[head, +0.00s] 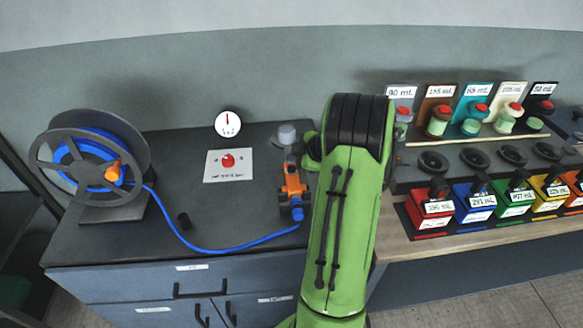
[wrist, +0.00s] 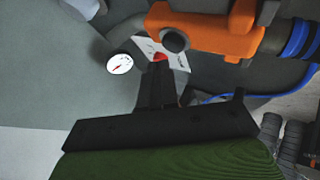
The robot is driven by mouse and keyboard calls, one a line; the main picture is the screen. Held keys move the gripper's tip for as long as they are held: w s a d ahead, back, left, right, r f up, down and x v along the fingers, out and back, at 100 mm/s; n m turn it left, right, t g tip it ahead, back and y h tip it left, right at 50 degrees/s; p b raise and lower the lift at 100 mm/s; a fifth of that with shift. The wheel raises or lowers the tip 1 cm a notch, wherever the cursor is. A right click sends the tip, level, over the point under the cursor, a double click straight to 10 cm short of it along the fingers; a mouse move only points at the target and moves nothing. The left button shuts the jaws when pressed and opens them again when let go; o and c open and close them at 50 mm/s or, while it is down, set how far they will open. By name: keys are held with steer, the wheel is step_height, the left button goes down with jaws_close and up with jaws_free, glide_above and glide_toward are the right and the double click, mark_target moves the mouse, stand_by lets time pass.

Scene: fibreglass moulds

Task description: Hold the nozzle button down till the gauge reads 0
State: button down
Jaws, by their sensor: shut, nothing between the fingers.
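The orange nozzle (head: 292,188), with a blue hose end at its bottom, stands on the dark bench left of my green arm. In the wrist view the orange nozzle body (wrist: 212,28) carries a round dark grey button (wrist: 175,40). My gripper (wrist: 160,70) is shut and empty, its tips just below that button in the picture; I see no clear contact. My arm hides the gripper in the head view. The round white gauge (head: 228,123) is behind the bench top; its needle points about straight up. It also shows in the wrist view (wrist: 120,64). Its numbers are too small to read.
A white card (head: 215,176) with a red round button (head: 228,160) lies below the gauge. A hose reel (head: 95,160) stands at left, its blue hose (head: 215,249) crossing the bench. Labelled coloured containers (head: 432,208) and jars line the right bench.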

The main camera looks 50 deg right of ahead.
steer(key=shift+f, duration=0.15)
steer(key=shift+f+b, duration=0.35)
steer(key=shift+b, duration=0.45)
steer(key=shift+f+b, duration=0.4)
steer(key=shift+b, duration=0.15)
stand_by(1.2)
steer(key=shift+r, duration=0.15)
stand_by(4.2)
steer(key=shift+r+p, duration=0.3)
steer(key=shift+r, duration=0.45)
